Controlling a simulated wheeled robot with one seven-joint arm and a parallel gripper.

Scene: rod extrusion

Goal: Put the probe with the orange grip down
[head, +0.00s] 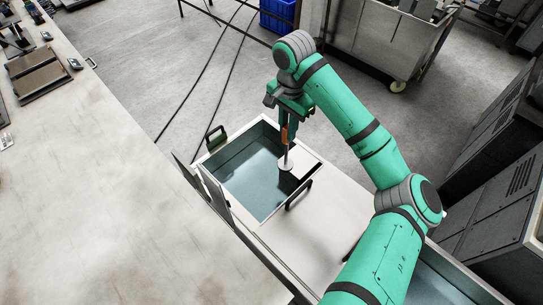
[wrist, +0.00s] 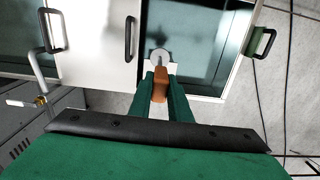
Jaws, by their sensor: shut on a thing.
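The probe with the orange grip (head: 284,134) hangs upright from my gripper (head: 285,116), which is shut on its orange grip. Its shaft runs down to a pale round disc (head: 286,164) at the lower end. In the wrist view, the orange grip (wrist: 160,85) sits between the two green fingers of my gripper (wrist: 161,80), and the disc (wrist: 160,56) shows beyond it. In the head view, the disc appears over the right part of an open bath of blue-green liquid (head: 243,176). I cannot tell whether the disc touches the liquid.
White covers with dark handles (head: 299,194) adjoin the bath's opening. A green-framed handle (head: 216,137) is at its back left rim. A long pale table (head: 90,190) fills the left. A metal cart (head: 385,45) stands behind, and grey cabinets (head: 480,145) stand at right. Black cables lie on the floor.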

